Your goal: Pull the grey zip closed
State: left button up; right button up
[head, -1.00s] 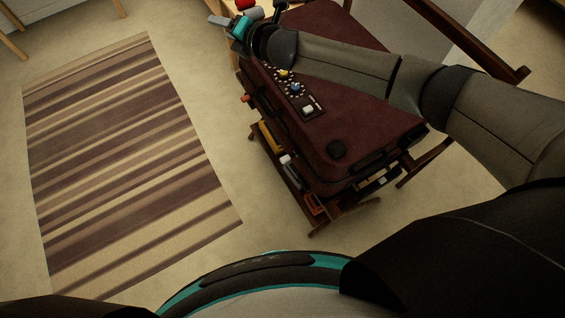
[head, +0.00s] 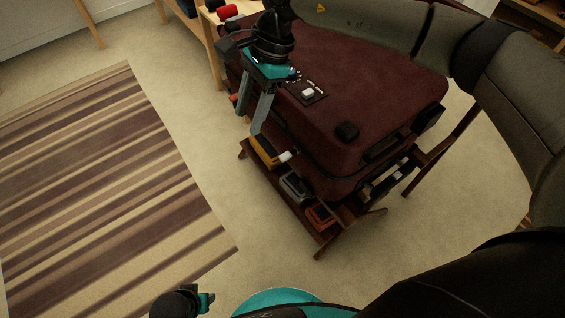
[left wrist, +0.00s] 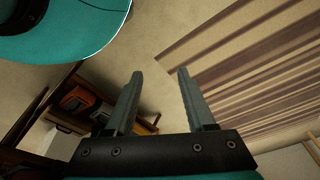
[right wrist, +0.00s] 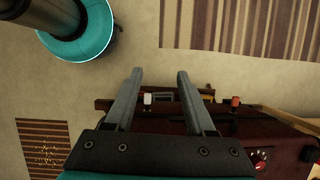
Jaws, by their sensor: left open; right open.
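The dark red suitcase (head: 390,80) lies on a wooden rack, its near-left side edge facing me. A pale grey-white tab (head: 285,156) sticks out at that side; it also shows in the right wrist view (right wrist: 148,98), beside the left finger. A red tab (head: 235,98) is further along the same side. I cannot tell for certain which tab belongs to the grey zip. My right gripper (head: 250,124) is open and empty, pointing down beside the suitcase's left side. My left gripper (left wrist: 160,73) is open and empty over the floor, away from the suitcase.
The rack's lower shelf holds a yellow item (head: 264,150), a grey item (head: 296,186) and an orange item (head: 321,215). A panel with a white switch (head: 308,93) is on the suitcase top. A striped rug (head: 110,190) and clear floor lie to the left.

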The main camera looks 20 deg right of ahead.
aim_at(285, 155)
jog(key=d+f+t+h+b, duration=0.1)
jog(key=d+f+h+b, duration=0.1)
jog(key=d+h, duration=0.35)
jog(key=shift+y, duration=0.75)
jog(key=f+b, duration=0.1)
jog(key=f, duration=0.3)
jog(key=d+f+b, duration=0.1)
jog(key=f+b, duration=0.1)
jog(key=f, duration=0.2)
jog(key=w+f+b, duration=0.1)
jog(key=f, duration=0.3)
jog(key=shift+d+f, duration=0.3)
jog(key=shift+d, duration=0.1)
pick_arm(q)
jog(key=w+r+t+b, duration=0.1)
jog(key=w+r, duration=0.3)
jog(key=r, duration=0.6)
jog(key=shift+w+d+r+t, duration=0.15)
jog(key=shift+w+r+t, duration=0.1)
jog(key=shift+t, duration=0.15)
pick_arm(e)
jog(key=shift+f, duration=1.05)
jog(key=shift+c, duration=0.2)
grip_shut()
